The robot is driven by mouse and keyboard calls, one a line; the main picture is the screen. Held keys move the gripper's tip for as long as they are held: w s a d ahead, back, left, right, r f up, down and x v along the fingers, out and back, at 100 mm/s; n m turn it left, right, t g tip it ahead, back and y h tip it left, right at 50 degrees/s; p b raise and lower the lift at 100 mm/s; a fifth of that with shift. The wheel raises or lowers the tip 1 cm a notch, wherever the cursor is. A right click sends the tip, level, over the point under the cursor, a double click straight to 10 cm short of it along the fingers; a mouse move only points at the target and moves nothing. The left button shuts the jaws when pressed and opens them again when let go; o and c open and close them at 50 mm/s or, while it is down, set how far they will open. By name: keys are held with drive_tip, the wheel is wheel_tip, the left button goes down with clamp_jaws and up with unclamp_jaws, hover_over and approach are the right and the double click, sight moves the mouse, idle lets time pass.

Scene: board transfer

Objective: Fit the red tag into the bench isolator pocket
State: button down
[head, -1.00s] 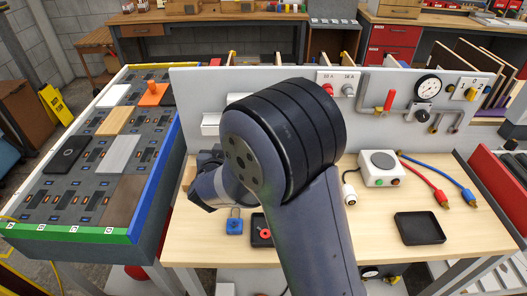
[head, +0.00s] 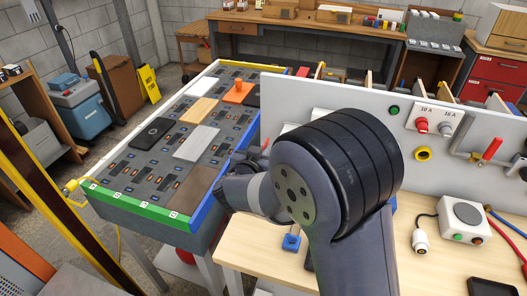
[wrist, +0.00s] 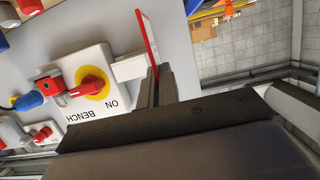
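In the wrist view the red tag (wrist: 147,42), seen nearly edge-on as a thin white plate with a red border, stands up from between the fingers of my gripper (wrist: 157,85). The gripper is shut on its lower end. The bench isolator (wrist: 92,83) is left of the tag, a red knob on a yellow disc on a white plate lettered ON and BENCH, upside down here. A white block (wrist: 129,67) lies between plate and tag; I cannot tell whether it is the pocket or whether the tag touches it. In the head view my arm hides the fingers.
The grey upright panel (head: 365,108) carries switches and pipes. A blue padlock (head: 291,242) lies on the wooden bench (head: 255,255). A white box (head: 461,219) stands to its right. The dark board table (head: 130,177) is at left, near my arm. A red fitting (wrist: 50,86) sticks out beside the isolator.

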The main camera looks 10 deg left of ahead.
drive_tip(key=shift+f+b, duration=1.95)
drive_tip(key=shift+f, duration=1)
drive_tip(key=shift+p, duration=0.6)
drive_tip(key=shift+f+b, duration=1.2)
drive_tip(key=shift+f, duration=0.65)
drive_tip(key=c, duration=1.6)
unclamp_jaws()
drive_tip(key=shift+r, duration=0.1)
drive_tip(key=shift+s, duration=0.1)
drive_tip(key=v, duration=1)
drive_tip(key=shift+s+a, duration=0.1)
drive_tip(key=shift+s, duration=0.25)
